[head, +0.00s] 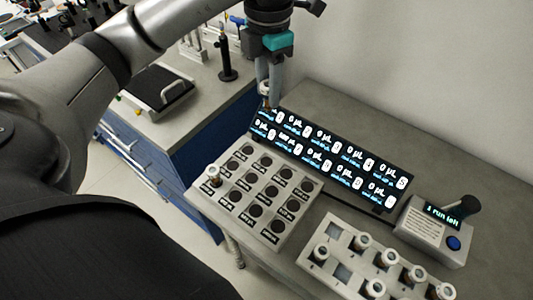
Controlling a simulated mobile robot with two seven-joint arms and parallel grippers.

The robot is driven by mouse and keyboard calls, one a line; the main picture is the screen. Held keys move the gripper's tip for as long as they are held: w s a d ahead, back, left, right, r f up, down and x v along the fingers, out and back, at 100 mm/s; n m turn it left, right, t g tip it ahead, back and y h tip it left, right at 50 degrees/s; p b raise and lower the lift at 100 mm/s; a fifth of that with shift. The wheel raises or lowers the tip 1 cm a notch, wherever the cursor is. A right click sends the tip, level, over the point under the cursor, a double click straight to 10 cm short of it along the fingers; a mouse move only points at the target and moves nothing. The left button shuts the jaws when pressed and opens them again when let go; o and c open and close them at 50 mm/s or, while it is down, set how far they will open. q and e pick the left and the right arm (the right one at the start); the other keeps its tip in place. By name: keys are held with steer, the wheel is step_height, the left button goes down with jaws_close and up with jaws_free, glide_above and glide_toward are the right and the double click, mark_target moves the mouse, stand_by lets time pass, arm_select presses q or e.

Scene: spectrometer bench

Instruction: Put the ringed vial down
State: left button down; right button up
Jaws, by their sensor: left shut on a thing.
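My left gripper (266,82) points down at the back left corner of the bench, beside the left end of the lit display panel. It is shut on a small vial (266,90) with a pale cap, held upright. The fingers hide part of the vial, and a ring on it is too small to make out. The grey block with labelled holes (235,214) lies in front of the panel. One vial (214,175) stands in a hole at its left edge; the other holes look empty. My right gripper is not in view.
The display panel (338,158) stands behind the block. A white rack (318,272) with several capped vials is at the front right. A box with a blue button (436,230) reads "1 run left". A balance-like device (157,90) sits on the other bench, left.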

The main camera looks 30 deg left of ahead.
arm_select(q)
steer(key=shift+w+a+r+n, duration=0.1)
steer(key=shift+a+r+n, duration=0.25)
steer(key=shift+n, duration=0.55)
steer(key=shift+f, duration=0.3)
step_height(320, 180, down, 19)
steer(key=b, duration=0.2)
steer(key=shift+f+b, duration=0.1)
steer(key=shift+b, duration=0.25)
steer(key=shift+f, duration=0.1)
steer(key=shift+f, duration=0.1)
steer(key=c, duration=0.5)
jaws_free()
